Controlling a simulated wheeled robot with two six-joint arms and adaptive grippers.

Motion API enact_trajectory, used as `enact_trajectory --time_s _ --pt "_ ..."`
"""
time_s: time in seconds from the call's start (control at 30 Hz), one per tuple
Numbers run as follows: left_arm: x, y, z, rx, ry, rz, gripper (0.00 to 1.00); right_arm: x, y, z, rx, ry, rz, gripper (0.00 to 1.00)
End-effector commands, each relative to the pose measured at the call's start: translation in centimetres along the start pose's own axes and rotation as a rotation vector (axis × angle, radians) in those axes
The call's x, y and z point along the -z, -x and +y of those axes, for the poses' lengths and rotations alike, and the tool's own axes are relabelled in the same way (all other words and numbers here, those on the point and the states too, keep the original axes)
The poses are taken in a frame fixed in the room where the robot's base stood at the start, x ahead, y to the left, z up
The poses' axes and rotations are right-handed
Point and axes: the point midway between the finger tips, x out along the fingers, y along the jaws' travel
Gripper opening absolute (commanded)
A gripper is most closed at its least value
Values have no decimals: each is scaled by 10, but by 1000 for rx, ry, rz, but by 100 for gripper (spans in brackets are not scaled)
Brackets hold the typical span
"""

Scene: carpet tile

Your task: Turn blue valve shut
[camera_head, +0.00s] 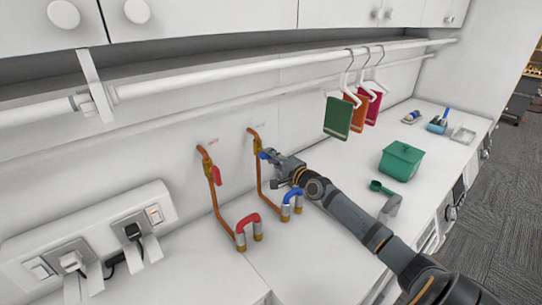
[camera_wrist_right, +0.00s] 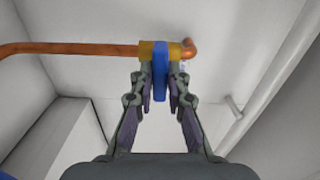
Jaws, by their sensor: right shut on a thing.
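The blue valve handle (camera_wrist_right: 160,82) sits on a brass fitting (camera_wrist_right: 147,50) of a copper pipe (camera_wrist_right: 75,48). In the head view the blue handle (camera_head: 264,155) shows only partly, beside the pipe at the wall. My right gripper (camera_head: 270,157) is at this valve and covers most of it. In the wrist view its two fingers (camera_wrist_right: 160,90) are closed on the blue handle, one on each side. The handle lies roughly square to the pipe in that view. My left gripper is not in view.
A red valve handle (camera_head: 217,176) is on the pipe to the left. Red (camera_head: 248,219) and blue (camera_head: 292,196) bent connectors stand below on the counter.

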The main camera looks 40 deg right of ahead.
Motion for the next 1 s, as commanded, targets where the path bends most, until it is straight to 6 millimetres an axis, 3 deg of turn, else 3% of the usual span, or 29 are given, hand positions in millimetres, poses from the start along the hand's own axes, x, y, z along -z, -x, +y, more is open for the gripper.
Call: enact_trajectory --time_s 0.67,0.7,0.83,1.0 --pt "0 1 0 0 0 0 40 0 0 1 -2 -58 0 0" --pt "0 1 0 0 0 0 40 0 0 1 -2 -58 0 20" --pt "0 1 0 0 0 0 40 0 0 1 -2 -57 0 38" --pt "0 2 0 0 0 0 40 0 0 0 -1 -56 0 38"
